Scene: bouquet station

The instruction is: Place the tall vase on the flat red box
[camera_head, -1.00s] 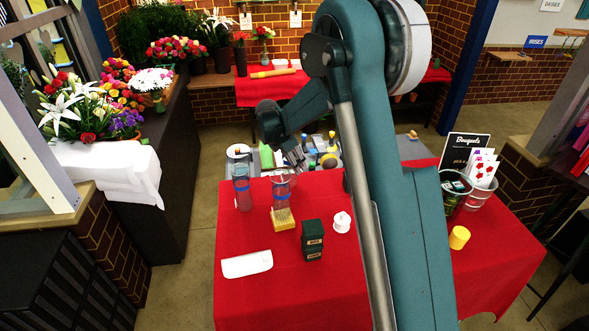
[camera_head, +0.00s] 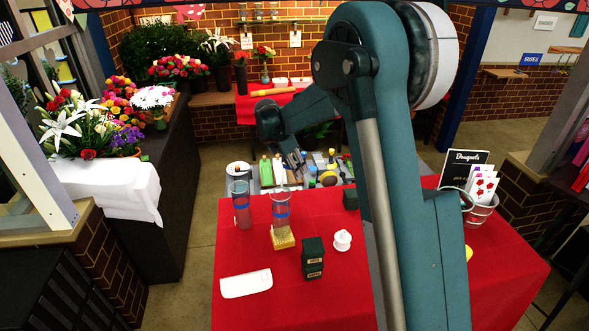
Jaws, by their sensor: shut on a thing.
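Two clear glass vases with blue bands are in the head view. The left vase (camera_head: 241,208) stands upright on the red cloth. The right vase (camera_head: 281,211) is upright, just above or behind a small yellow block (camera_head: 283,240); I cannot tell whether it touches it. My gripper (camera_head: 300,170) points down at the rim of the right vase and appears shut on it, but the fingertips are small and the grip is hard to see. Which vase is taller is unclear. I cannot make out a flat red box against the red cloth.
The red-covered table (camera_head: 240,260) also holds a white card (camera_head: 246,284), dark green boxes (camera_head: 313,258) and a white lidded pot (camera_head: 342,240). Metal buckets (camera_head: 480,212) and a black sign (camera_head: 462,168) stand at the right. Bottles crowd behind my gripper. My arm hides the table's middle right.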

